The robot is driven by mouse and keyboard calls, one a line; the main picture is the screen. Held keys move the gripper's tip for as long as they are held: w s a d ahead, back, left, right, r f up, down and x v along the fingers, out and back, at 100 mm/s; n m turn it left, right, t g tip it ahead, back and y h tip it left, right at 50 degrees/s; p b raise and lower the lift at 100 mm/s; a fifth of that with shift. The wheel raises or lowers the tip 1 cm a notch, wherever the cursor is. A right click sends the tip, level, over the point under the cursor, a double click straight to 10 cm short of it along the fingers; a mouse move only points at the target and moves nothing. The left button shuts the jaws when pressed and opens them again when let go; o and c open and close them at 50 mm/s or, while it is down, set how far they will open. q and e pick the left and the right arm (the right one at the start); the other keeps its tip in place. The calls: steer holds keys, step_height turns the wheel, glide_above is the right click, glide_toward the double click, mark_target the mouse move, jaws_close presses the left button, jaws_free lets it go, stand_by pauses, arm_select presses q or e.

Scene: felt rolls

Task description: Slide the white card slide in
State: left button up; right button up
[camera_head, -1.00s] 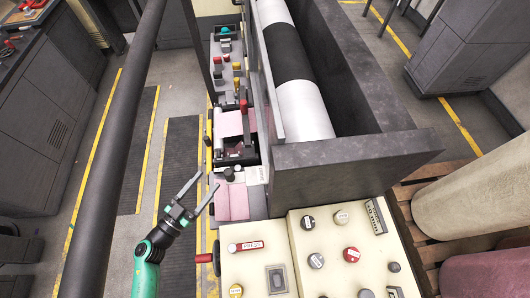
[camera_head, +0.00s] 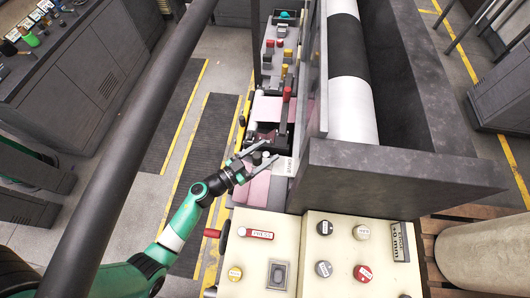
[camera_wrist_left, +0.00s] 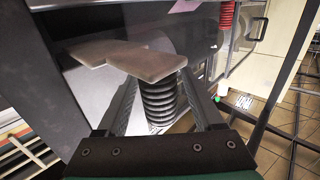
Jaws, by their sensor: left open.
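The white card slide (camera_head: 283,167) appears as a small white labelled plate at the left side of the machine, beside a pink felt strip (camera_head: 259,188). My left gripper (camera_head: 266,150) is open, with its fingers reaching over this spot close to the card. A dark knob (camera_head: 257,158) shows between the fingers. In the left wrist view a black ribbed grip (camera_wrist_left: 158,101) stands between the open fingers; whether they touch it I cannot tell. The card is not clearly identifiable in that view. My right gripper is out of view.
A cream control panel (camera_head: 317,225) with several knobs and a red handle (camera_head: 212,233) lies nearer. The tall grey machine frame (camera_head: 400,175) stands close on the right. Switch boxes (camera_head: 275,75) lie beyond. Floor with dark mats (camera_head: 208,135) is clear to the left.

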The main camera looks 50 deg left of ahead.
arm_select(q)
steer(key=shift+w, duration=0.1)
jaws_close()
stand_by(0.3)
stand_by(1.1)
